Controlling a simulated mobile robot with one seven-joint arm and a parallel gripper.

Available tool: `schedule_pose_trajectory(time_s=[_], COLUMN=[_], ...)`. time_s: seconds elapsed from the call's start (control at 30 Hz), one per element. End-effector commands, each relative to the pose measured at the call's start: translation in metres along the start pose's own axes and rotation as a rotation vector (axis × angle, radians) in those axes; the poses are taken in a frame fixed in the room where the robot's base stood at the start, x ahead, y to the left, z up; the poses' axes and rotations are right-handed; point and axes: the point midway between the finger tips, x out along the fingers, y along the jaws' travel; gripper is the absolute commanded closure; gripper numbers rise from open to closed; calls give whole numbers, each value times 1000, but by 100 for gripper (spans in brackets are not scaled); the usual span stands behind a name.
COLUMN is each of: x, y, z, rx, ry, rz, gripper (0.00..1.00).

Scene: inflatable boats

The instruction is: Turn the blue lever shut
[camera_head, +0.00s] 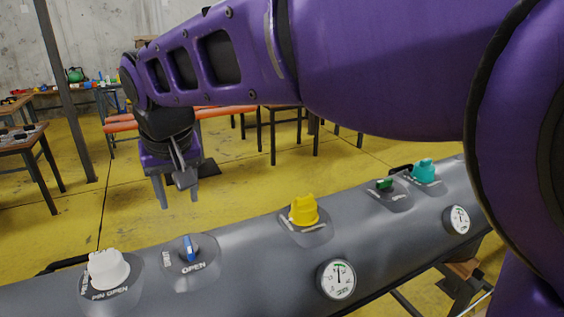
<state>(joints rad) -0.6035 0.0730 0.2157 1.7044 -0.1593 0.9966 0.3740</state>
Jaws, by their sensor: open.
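The blue lever (188,246) sits on a dark round plate on the grey inflatable tube (238,262). Its narrow handle looks roughly upright in the picture. The word OPEN is printed on the plate to the lower right of the lever; smaller lettering at its left is too small to read. My gripper (177,200) is open and empty, with its two fingers pointing down. In the picture it is above and slightly left of the lever, apart from it. How far it is from the lever in depth I cannot tell.
A white valve cap (107,268) marked PIN OPEN stands left of the lever. A yellow cap (304,210), a green lever (385,184) and a teal cap (424,171) are to the right. Two gauges (337,279) (457,220) face front. Tables (22,144) stand behind on yellow floor.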

Motion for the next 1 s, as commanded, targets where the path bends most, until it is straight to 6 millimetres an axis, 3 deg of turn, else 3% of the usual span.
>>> schedule_pose_trajectory(time_s=[0.17, 0.7, 1.0], x=[13, 129, 168], y=[-1, 0, 0], z=[1, 1, 0], rx=[-1, -1, -1], ry=[1, -3, 0], rz=[-1, 1, 0], gripper=[50, 50, 50])
